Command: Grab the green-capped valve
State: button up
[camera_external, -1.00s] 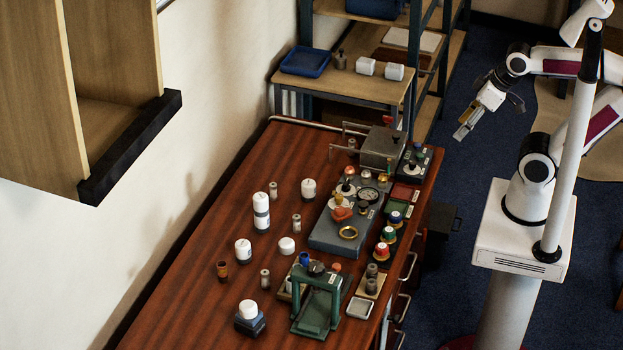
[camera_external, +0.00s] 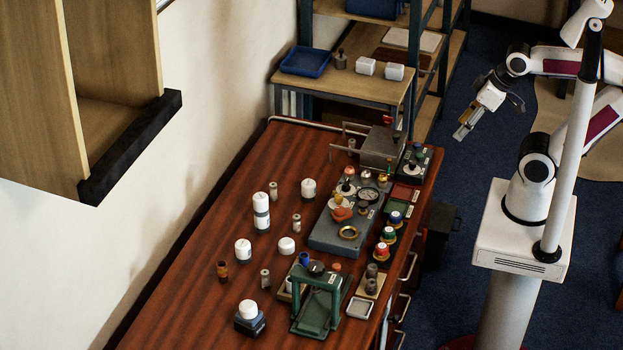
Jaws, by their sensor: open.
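A small valve with a green cap (camera_external: 389,233) stands near the right edge of the wooden bench. It is in a row between a blue-capped valve (camera_external: 395,218) behind it and a red-capped valve (camera_external: 382,250) in front of it. My gripper (camera_external: 463,132) is open and empty. It hangs over the floor to the right of the bench, above and behind the valve row in the picture, well apart from the green-capped valve.
A grey manifold block (camera_external: 335,229) with a brass ring and knobs lies left of the valves. A green press frame (camera_external: 317,302) stands in front. White-capped jars (camera_external: 261,212) are spread over the bench (camera_external: 200,294). A shelf (camera_external: 350,88) stands behind.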

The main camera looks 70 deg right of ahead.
jog(key=shift+c, duration=0.5)
jog(key=w+d+f+n+t+h, duration=0.1)
jog(key=w+d+f+n, duration=0.2)
jog(key=w+d+f, duration=0.55)
jog(key=w+d+f+n+h, duration=0.1)
jog(key=w+d+f+n, duration=0.3)
jog(key=w, duration=0.7)
jog(key=a+f+n+y, duration=0.1)
jog(key=a+f+y, duration=0.1)
jog(key=f, duration=0.4)
jog(key=s+a+f+n+y, duration=0.1)
jog(key=a+f+y, duration=0.2)
jog(key=f, duration=0.3)
jog(key=a+f+n+y, duration=0.1)
jog(key=a+f+y, duration=0.1)
jog(key=f, duration=0.4)
jog(key=shift+s+a+f+n+y, duration=0.3)
jog(key=shift+a+n, duration=0.1)
jog(key=shift+a, duration=0.05)
jog(key=s+a+y, duration=0.1)
jog(key=s+a+f+y, duration=0.1)
jog(key=a, duration=0.1)
jog(key=s+a+y, duration=0.1)
jog(key=a, duration=0.1)
jog(key=shift+s+f, duration=0.2)
jog(key=shift+f, duration=0.15)
jog(key=shift+s+a+y, duration=0.7)
jog(key=shift+a+y, duration=0.1)
jog(key=shift+a, duration=0.05)
jog(key=shift+a, duration=0.1)
